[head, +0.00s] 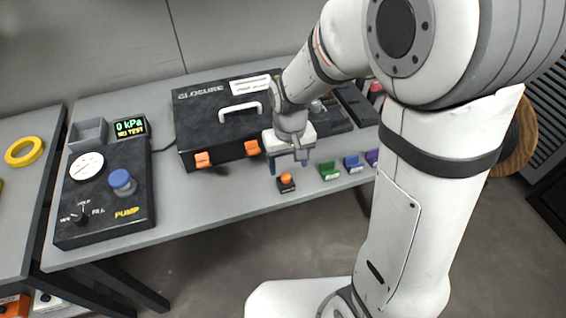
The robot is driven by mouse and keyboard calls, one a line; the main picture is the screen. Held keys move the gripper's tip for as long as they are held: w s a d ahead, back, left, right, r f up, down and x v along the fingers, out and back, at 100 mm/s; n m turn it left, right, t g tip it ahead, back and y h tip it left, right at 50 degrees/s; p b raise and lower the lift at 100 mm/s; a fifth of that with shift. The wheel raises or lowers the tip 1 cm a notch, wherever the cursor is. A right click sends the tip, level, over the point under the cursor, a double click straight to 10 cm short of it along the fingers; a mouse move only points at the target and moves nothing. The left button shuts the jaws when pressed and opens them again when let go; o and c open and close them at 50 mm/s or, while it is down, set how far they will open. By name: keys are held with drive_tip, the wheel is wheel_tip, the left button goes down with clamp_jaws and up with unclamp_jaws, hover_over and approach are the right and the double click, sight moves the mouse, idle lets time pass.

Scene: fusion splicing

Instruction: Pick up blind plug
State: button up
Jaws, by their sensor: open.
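A small orange knob-topped piece (287,178), which looks like the blind plug, sits in a small black base (287,187) near the table's front edge. My gripper (288,168) points down above it, with its two blue-tipped fingers apart, one on each side of the orange top as seen from here. Nothing shows between the fingers. I cannot tell the exact height of the fingertips over the piece.
A black closure case (215,100) with orange latches stands behind on the grey table (215,199). Green (329,170), blue (353,163) and purple (372,157) blocks sit to the right. A pump unit (103,190) with a gauge and blue knob is at left.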

sight(286, 176)
drive_tip(key=shift+a+f, duration=0.25)
drive_tip(key=shift+f, duration=0.25)
drive_tip(key=f, duration=0.7)
drive_tip(key=shift+w+f, duration=0.25)
drive_tip(key=shift+c, duration=0.2)
drive_tip(key=c, duration=1)
